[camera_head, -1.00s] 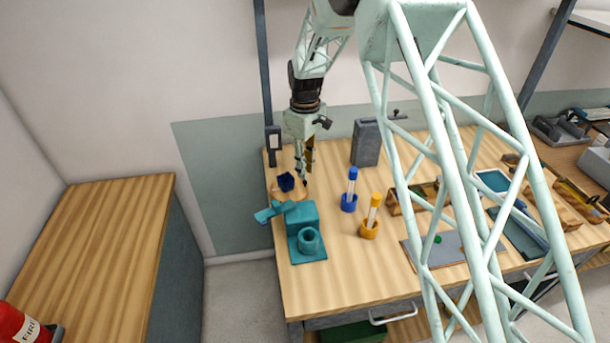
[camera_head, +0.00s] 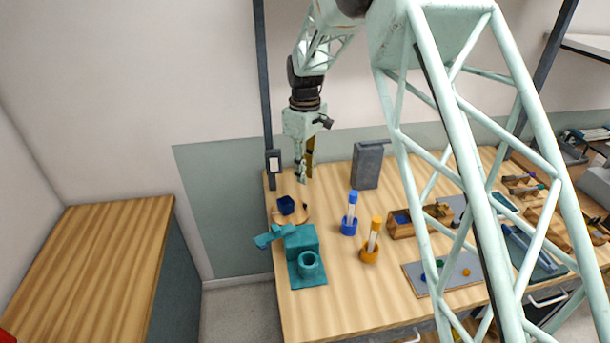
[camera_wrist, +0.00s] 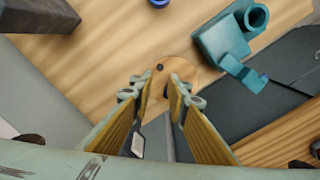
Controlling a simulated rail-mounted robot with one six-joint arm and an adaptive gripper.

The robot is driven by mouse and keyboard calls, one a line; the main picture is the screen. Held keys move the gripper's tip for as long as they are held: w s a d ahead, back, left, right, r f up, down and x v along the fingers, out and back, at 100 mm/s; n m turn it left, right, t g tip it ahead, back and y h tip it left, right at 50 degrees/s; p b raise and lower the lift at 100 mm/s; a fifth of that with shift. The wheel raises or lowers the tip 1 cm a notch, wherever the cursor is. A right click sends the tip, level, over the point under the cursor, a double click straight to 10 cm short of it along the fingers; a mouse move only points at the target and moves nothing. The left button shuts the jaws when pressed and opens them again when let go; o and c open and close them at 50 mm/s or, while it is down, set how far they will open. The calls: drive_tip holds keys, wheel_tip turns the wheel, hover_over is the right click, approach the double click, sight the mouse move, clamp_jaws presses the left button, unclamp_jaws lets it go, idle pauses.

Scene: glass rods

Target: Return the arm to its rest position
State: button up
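My gripper (camera_head: 303,176) hangs from the pale green lattice arm at the back left of the workbench, its fingers pointing down. It is above the round wooden disc (camera_head: 292,216) and apart from it. In the wrist view my gripper (camera_wrist: 163,80) has its two yellow-lined fingers apart with nothing between them. A dark blue cup-like piece (camera_head: 286,204) sits on the disc; in the wrist view a finger mostly hides it.
A teal fixture (camera_head: 302,243) stands just in front of the disc. A blue tube holder (camera_head: 349,225), an orange one (camera_head: 370,250) and a grey canister (camera_head: 367,166) stand to the right.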

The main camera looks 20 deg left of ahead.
idle(0.3)
drive_tip(key=s+d+r+m+t+b, duration=0.1)
drive_tip(key=s+d+r+m, duration=0.3)
drive_tip(key=d+r, duration=0.6)
drive_tip(key=s+d+r+m, duration=0.1)
drive_tip(key=s+d+r, duration=0.6)
drive_tip(key=d, duration=0.6)
drive_tip(key=s+d+r+m+t+b, duration=0.1)
drive_tip(key=s+d+r+m, duration=0.25)
drive_tip(key=d+r, duration=0.7)
drive_tip(key=s+d+r+m+t+b, duration=0.1)
drive_tip(key=s+d+m, duration=0.1)
drive_tip(key=s+d, duration=0.55)
drive_tip(key=s+d+r+m, duration=0.1)
drive_tip(key=s+d, duration=0.4)
drive_tip(key=s, duration=0.5)
drive_tip(key=s+d+f+m, duration=0.2)
drive_tip(key=s+d, duration=0.1)
drive_tip(key=s, duration=0.5)
drive_tip(key=s+d+f+m+t+b, duration=0.1)
drive_tip(key=s+d+f+m, duration=0.1)
drive_tip(key=s, duration=0.6)
drive_tip(key=shift+s+d+f, duration=0.15)
drive_tip(key=shift+s+d, duration=0.05)
drive_tip(key=shift+d, duration=0.6)
